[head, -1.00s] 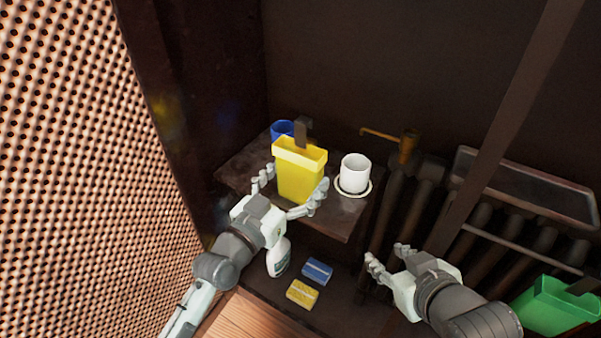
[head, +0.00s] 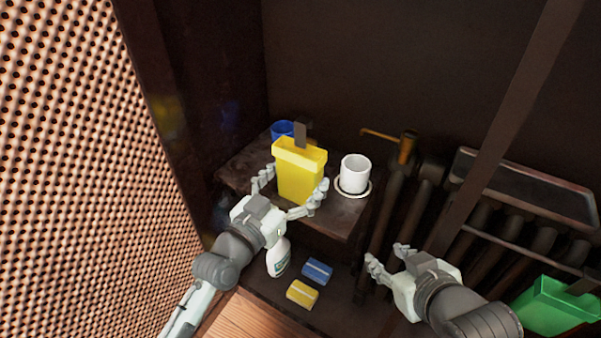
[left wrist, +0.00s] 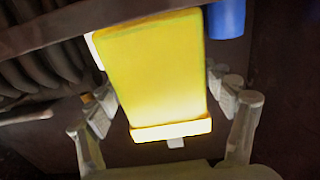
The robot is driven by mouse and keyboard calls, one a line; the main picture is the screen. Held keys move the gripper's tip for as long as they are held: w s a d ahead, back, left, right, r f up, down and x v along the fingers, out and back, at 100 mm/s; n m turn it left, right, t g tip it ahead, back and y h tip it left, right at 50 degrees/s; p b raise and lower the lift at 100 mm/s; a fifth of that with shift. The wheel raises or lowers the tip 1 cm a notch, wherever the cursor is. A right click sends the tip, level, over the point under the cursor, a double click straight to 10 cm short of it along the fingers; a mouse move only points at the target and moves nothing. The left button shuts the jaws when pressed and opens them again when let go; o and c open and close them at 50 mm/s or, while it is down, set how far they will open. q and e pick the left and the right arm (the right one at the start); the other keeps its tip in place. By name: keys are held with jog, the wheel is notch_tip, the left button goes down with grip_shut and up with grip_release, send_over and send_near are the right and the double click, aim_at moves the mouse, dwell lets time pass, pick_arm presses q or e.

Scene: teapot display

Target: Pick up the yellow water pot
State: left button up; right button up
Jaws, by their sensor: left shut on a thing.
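The yellow water pot (head: 299,178) stands upright at the front of a dark shelf, with a wide rim and a dark strip rising behind it. My left gripper (head: 295,180) has a finger on each side of the pot and is shut on it. In the left wrist view the pot (left wrist: 155,75) fills the space between the fingers, with its rim towards the palm. Whether its base touches the shelf is hard to tell. My right gripper (head: 386,256) is open and empty, lower right of the shelf.
A white cup (head: 355,170) on a saucer (head: 367,190) stands right of the pot. A blue cup (head: 281,129) is behind it. A spray bottle (head: 278,258), a blue sponge (head: 317,270) and a yellow sponge (head: 302,293) lie below. A green container (head: 556,306) is at lower right.

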aim_at(294, 170)
pick_arm(q)
jog(key=shift+r+p, duration=1.5)
jog(key=shift+r, duration=0.1)
jog(key=p+v, duration=0.3)
jog(key=v, duration=0.9)
